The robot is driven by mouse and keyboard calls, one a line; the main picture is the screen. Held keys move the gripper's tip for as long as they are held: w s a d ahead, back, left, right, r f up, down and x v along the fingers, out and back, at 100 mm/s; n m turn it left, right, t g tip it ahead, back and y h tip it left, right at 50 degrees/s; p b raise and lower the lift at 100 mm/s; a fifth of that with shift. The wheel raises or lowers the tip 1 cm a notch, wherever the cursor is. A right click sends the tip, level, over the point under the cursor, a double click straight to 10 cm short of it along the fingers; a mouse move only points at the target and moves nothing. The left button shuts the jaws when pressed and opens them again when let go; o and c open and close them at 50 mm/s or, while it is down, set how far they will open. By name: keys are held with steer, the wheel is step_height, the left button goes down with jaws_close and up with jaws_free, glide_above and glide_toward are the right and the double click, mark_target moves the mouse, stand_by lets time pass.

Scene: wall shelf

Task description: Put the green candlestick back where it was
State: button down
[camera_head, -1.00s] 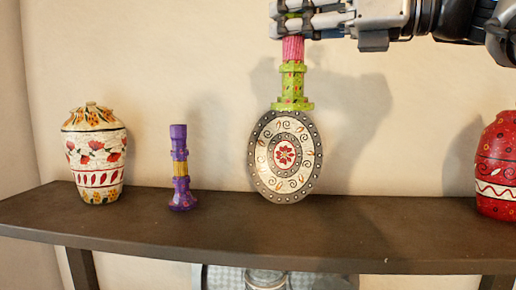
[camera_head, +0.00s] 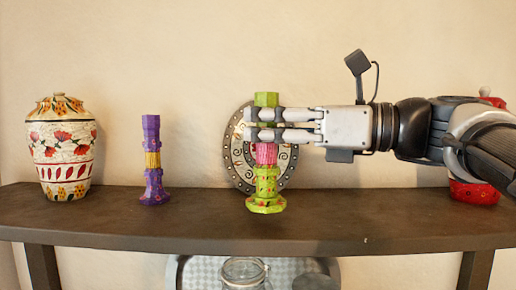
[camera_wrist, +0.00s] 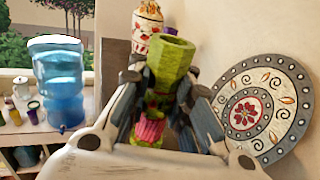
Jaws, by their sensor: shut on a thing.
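The green candlestick (camera_head: 266,185), with a pink middle band, is upright in front of the decorated round plate in the head view. My gripper (camera_head: 266,124) comes in from the right and is shut around its upper part. Its base is at the height of the shelf top (camera_head: 120,224); I cannot tell for certain whether it touches. In the wrist view, the candlestick's green top (camera_wrist: 170,58) stands between the fingers (camera_wrist: 160,95).
The round plate (camera_head: 237,165) leans against the wall just behind. A purple candlestick (camera_head: 152,165) and a cream floral vase (camera_head: 60,150) stand to the left. A red vase (camera_head: 474,191) at the right is partly hidden by my arm. Shelf space between the purple and green candlesticks is clear.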

mark_target(261, 187)
steer(key=shift+f, duration=1.3)
steer(key=shift+f, duration=0.2)
steer(key=c, duration=1.5)
jaws_free()
steer(key=shift+o, duration=0.2)
